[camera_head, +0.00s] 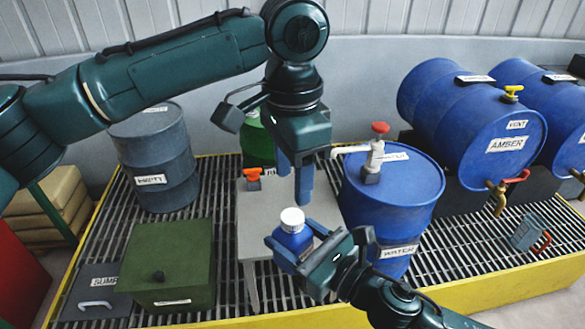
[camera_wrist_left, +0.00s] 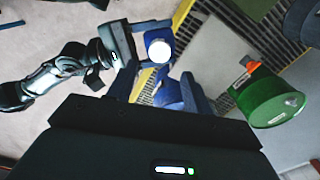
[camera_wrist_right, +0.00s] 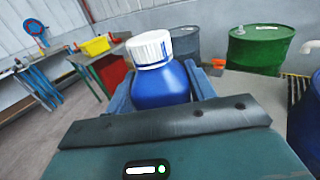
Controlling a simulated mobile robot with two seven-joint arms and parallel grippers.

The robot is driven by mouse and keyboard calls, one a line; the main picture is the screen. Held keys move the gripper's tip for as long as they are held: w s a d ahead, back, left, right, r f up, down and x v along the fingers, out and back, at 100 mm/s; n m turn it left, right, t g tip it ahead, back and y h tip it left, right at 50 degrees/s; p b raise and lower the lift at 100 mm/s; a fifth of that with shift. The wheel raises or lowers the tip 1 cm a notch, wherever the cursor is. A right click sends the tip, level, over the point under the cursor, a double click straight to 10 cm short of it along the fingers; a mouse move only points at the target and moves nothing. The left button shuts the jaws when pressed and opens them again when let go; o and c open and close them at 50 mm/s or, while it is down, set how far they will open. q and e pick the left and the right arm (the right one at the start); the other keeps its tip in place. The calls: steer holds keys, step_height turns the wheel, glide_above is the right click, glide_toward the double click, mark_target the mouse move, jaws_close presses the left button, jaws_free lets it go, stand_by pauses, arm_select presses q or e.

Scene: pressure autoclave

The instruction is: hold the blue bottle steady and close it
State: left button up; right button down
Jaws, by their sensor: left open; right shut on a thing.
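The blue bottle (camera_head: 293,240) is roughly upright between the fingers of my right gripper (camera_head: 299,245), which is shut on its body. Its white ribbed cap (camera_head: 292,220) sits on the neck; how tightly it is screwed cannot be told. The right wrist view shows the bottle (camera_wrist_right: 162,88) and its cap (camera_wrist_right: 151,48) closely. My left gripper (camera_head: 294,175) is open and empty, pointing down above the cap with a gap between. The left wrist view shows the cap (camera_wrist_left: 159,50) beyond the left fingers.
A grey stand (camera_head: 260,217) is behind the bottle. A blue drum (camera_head: 390,200) with a tap stands close to the right. A green box (camera_head: 170,262), a grey drum (camera_head: 152,155) and a green drum (camera_head: 256,140) stand on the grating. Blue AMBER drum (camera_head: 480,120) lies at right.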

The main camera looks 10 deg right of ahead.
mark_target(292, 216)
arm_select(q)
steer(key=shift+r+n, duration=0.3)
steer(key=shift+n, duration=0.3)
steer(key=shift+f, duration=4.05)
steer(key=c, duration=1)
steer(key=shift+c, duration=0.2)
steer(key=o, duration=1.2)
steer(key=shift+c, duration=0.2)
steer(key=shift+r, duration=0.1)
